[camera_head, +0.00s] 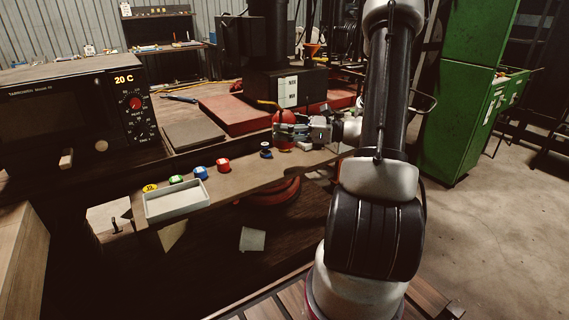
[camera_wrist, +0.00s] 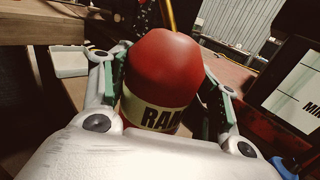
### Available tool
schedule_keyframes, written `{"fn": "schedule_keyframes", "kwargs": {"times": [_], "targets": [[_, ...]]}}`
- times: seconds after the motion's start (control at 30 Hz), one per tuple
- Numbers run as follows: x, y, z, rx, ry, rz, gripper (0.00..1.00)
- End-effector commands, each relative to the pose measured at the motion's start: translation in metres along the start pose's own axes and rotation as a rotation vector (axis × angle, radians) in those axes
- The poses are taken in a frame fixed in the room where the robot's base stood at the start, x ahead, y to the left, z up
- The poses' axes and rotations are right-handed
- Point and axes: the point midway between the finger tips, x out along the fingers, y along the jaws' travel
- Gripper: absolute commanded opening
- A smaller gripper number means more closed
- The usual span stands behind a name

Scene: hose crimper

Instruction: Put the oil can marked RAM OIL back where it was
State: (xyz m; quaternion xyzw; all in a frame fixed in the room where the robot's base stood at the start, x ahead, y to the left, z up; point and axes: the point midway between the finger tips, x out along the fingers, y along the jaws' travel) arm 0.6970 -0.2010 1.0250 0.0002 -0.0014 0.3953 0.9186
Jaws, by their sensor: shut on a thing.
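The oil can (camera_wrist: 165,75) is red with a pale label whose visible letters read "RAM", and a brass-coloured spout rises from its top. In the wrist view it sits between the two fingers of my gripper (camera_wrist: 165,95), which is shut on it. In the head view the red oil can (camera_head: 284,128) is at the right part of the narrow wooden shelf, with my gripper (camera_head: 290,132) around it from the right. The can looks upright. Its base is partly hidden, so I cannot tell whether it touches the shelf.
The shelf (camera_head: 245,180) bears a white tray (camera_head: 177,202) and several coloured caps, such as a red one (camera_head: 223,165) and a dark blue one (camera_head: 266,150). A controller box reading "20 C" (camera_head: 70,110) stands at left. A dark box with a white label (camera_head: 288,91) stands behind the can.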

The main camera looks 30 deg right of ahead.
Motion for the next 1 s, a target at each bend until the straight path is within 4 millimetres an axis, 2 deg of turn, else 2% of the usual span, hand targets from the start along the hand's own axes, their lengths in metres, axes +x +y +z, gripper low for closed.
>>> {"fn": "schedule_keyframes", "kwargs": {"times": [0.1, 0.33, 0.5, 0.6, 0.93, 0.97, 1.0], "targets": [[0.000, 0.000, -0.024, 0.005, -0.001, 0.001, 0.21], [0.000, 0.000, -0.050, 0.004, -0.001, -0.001, 0.21], [0.000, 0.000, -0.076, 0.003, -0.001, -0.001, 0.21], [0.000, 0.000, -0.083, 0.001, -0.001, -0.001, 0.21], [0.000, 0.000, -0.085, 0.000, 0.000, -0.002, 0.21], [0.000, 0.000, -0.086, 0.000, 0.001, -0.002, 0.62], [0.000, 0.000, -0.086, 0.000, 0.001, -0.002, 0.70]]}}
